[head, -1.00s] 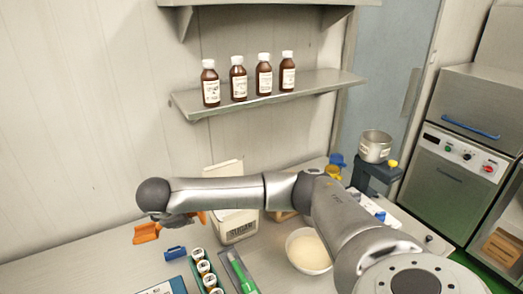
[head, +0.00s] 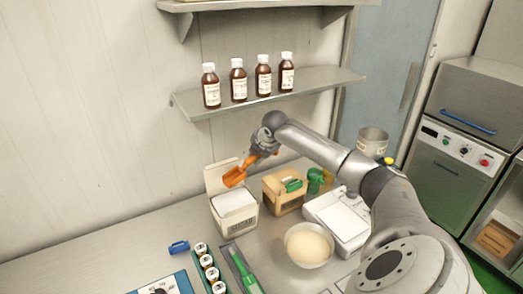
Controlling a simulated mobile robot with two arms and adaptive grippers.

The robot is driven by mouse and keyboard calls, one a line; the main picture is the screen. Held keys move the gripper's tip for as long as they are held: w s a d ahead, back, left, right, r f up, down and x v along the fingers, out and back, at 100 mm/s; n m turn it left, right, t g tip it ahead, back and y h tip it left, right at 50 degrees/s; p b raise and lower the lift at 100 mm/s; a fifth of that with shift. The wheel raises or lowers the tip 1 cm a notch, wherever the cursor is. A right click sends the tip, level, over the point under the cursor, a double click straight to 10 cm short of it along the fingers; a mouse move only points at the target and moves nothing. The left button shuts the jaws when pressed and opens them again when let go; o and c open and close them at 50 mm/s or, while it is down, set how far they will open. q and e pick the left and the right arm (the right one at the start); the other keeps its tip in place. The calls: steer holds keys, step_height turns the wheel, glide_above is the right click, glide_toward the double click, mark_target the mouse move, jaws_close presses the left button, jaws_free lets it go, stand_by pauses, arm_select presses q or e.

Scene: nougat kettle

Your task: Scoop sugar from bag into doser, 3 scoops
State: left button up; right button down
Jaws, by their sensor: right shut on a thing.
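My right gripper (head: 261,154) is shut on the handle of an orange scoop (head: 235,176). The scoop hangs in the air over the open white sugar bag (head: 234,221), close to its raised back flap. I cannot tell whether the scoop holds sugar. White contents show at the top of the bag. A steel pot (head: 372,140) with a label, possibly the doser, stands at the back right, its lower part hidden behind my right arm. My left gripper is not in view.
A cardboard box (head: 284,196) with a green item stands right of the bag. A white scale (head: 338,222) and a bowl of pale powder (head: 308,245) are nearer. A rack of jars (head: 206,265) and a green-handled tool (head: 243,272) lie in front. Brown bottles (head: 238,80) stand on the shelf above.

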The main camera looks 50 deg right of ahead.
mark_target(248, 165)
steer(key=shift+s+d+r, duration=0.1)
steer(key=shift+d+r, duration=0.05)
steer(key=shift+d, duration=0.3)
steer(key=a+h, duration=0.1)
steer(key=a+n+h, duration=0.1)
steer(key=a+h, duration=0.1)
steer(key=shift+w+f, duration=0.2)
steer(key=shift+w, duration=0.05)
steer(key=shift+a+f+n+h+b, duration=0.3)
steer(key=shift+a+h+b, duration=0.1)
steer(key=shift+b, duration=0.1)
steer(key=shift+w+a+n+h+b, duration=0.15)
steer(key=shift+a+n+h+b, duration=0.15)
steer(key=shift+a+h+b, duration=0.65)
steer(key=shift+d+f+b, duration=0.15)
steer(key=shift+d+b, duration=0.1)
steer(key=shift+b, duration=0.35)
steer(key=shift+f+b, duration=0.75)
steer(key=shift+b, duration=0.35)
step_height(248, 165, down, 7)
steer(key=d+m+y+b, duration=0.1)
steer(key=m+y+b, duration=0.1)
steer(key=y+b, duration=0.25)
steer(key=d+r+m+y+p, duration=0.1)
steer(key=d+r+y+p, duration=0.3)
steer(key=r+p, duration=0.2)
steer(key=shift+s+r+p, duration=0.35)
steer(key=shift+r+p, duration=0.05)
steer(key=shift+p, duration=0.55)
